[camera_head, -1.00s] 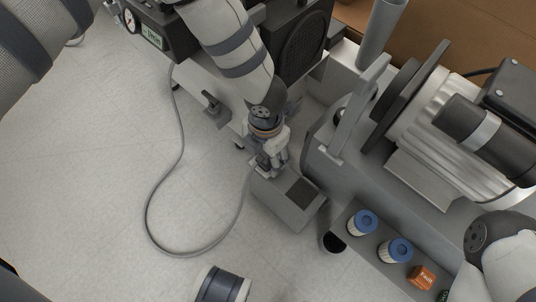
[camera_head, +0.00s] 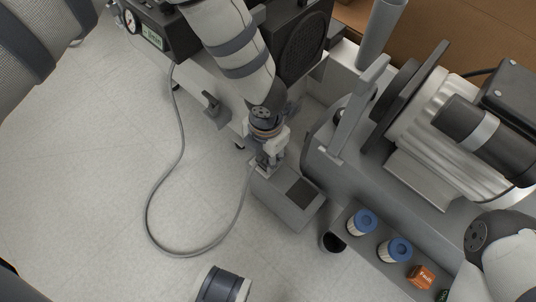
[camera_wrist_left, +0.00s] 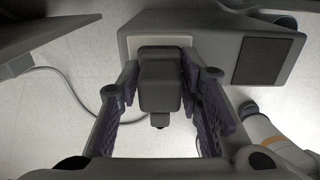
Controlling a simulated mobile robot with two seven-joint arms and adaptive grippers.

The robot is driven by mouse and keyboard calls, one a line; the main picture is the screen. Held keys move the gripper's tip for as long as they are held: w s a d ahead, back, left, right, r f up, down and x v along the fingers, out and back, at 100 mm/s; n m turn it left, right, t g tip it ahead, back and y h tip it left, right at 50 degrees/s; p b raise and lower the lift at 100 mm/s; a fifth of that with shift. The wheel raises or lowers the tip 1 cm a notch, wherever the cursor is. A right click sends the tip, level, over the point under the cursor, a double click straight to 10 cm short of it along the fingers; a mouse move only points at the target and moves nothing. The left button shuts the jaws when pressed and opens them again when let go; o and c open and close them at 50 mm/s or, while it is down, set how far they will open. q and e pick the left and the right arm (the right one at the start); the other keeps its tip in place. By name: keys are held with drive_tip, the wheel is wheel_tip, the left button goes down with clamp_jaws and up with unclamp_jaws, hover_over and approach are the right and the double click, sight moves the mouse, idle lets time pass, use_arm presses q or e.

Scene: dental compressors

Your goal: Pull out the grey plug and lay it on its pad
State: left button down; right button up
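The grey plug (camera_wrist_left: 160,82) sits against a pale plate (camera_wrist_left: 160,41) on the end of a grey box (camera_wrist_left: 215,50) in the left wrist view. My left gripper (camera_wrist_left: 160,75) is around it, one finger on each side. The fingers look spread, with narrow gaps beside the plug; contact is not clear. In the head view my left gripper (camera_head: 266,164) is at the box's (camera_head: 292,215) upper left end and mostly hides the plug. A dark square pad (camera_head: 301,192) lies on the box top; it also shows in the left wrist view (camera_wrist_left: 268,60).
A grey cable (camera_head: 149,205) loops over the pale floor from the plug area to the unit with a gauge and display (camera_head: 150,37). A large compressor (camera_head: 430,135) stands to the right. Two blue-topped filters (camera_head: 364,223) and an orange Fault block (camera_head: 421,277) stand on the lower-right ledge.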

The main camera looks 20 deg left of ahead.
use_arm(q)
drive_tip(key=shift+r+p, duration=1.65)
drive_tip(key=shift+r, duration=1.4)
